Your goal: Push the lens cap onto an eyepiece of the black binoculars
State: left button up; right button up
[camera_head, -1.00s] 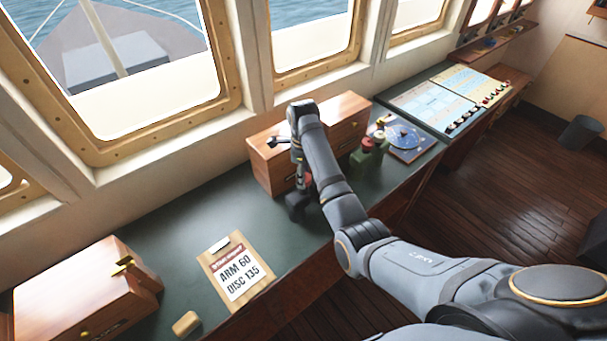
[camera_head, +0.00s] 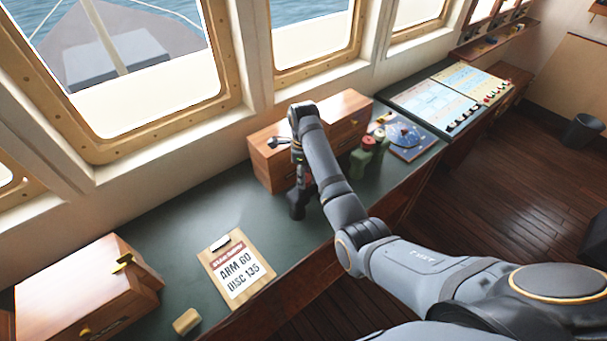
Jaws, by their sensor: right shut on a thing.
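The black binoculars (camera_head: 297,207) seem to be the small dark upright shape on the green desk, in front of the wooden drawer box. My right arm reaches in from the lower right. Its gripper (camera_head: 303,186) points down right at the top of this dark shape, and the two overlap in the picture. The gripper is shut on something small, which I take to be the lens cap. The cap itself is hidden or too small to make out. I cannot tell whether it touches an eyepiece. My left gripper is not in view.
A green two-barrelled object (camera_head: 362,160) stands right of the gripper, beside a blue disc chart (camera_head: 408,140). A wooden drawer box (camera_head: 265,160) stands close behind. A clipboard (camera_head: 236,270), a small wooden block (camera_head: 187,321) and another wooden box (camera_head: 75,290) are left. The mid-left desk is clear.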

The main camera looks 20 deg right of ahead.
jog(key=shift+f, duration=0.3)
dwell(0.4)
jog(key=o, duration=0.8)
jog(key=o, duration=0.4)
